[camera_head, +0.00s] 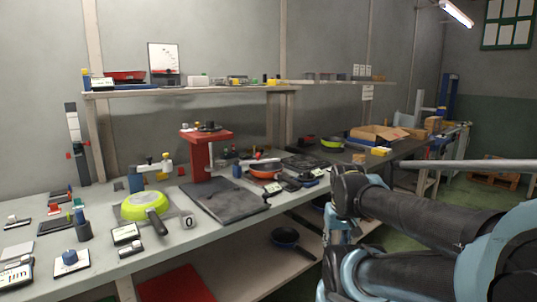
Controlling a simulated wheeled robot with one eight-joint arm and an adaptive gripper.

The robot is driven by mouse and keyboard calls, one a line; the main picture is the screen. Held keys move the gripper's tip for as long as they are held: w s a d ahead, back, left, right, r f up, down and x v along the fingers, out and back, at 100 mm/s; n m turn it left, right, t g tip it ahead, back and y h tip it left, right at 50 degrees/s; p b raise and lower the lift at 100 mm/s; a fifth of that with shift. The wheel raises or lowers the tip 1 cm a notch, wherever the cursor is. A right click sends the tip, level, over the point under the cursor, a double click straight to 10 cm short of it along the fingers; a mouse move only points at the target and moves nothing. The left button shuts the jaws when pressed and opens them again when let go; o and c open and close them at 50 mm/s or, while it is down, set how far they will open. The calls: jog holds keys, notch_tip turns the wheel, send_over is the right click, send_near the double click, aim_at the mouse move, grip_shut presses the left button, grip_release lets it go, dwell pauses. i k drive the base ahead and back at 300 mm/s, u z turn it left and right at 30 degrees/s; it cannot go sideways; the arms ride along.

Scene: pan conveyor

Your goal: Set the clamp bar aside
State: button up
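A light bar (151,167) extends from a blue post (136,181) behind the lime-green pan (139,205) on the workbench. A similar pale bar (259,161) lies above the orange-red pan (266,173) farther right. I cannot tell for sure which of these is the clamp bar, or whether either touches a pan. Links of my arm fill the lower right, in front of the bench. My gripper's fingers do not show.
The workbench (103,215) holds a dark plate (224,203), a red stand (206,155) and several small fixtures at the front left. A dark pan (286,237) is on the lower shelf. A cardboard box (378,133) stands on the far table. A wall shelf (215,88) runs behind.

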aim_at(236, 163)
jog(key=z, duration=0.6)
jog(key=k, duration=1.3)
jog(key=u, duration=0.85)
jog(key=i, duration=1)
jog(key=z, duration=0.05)
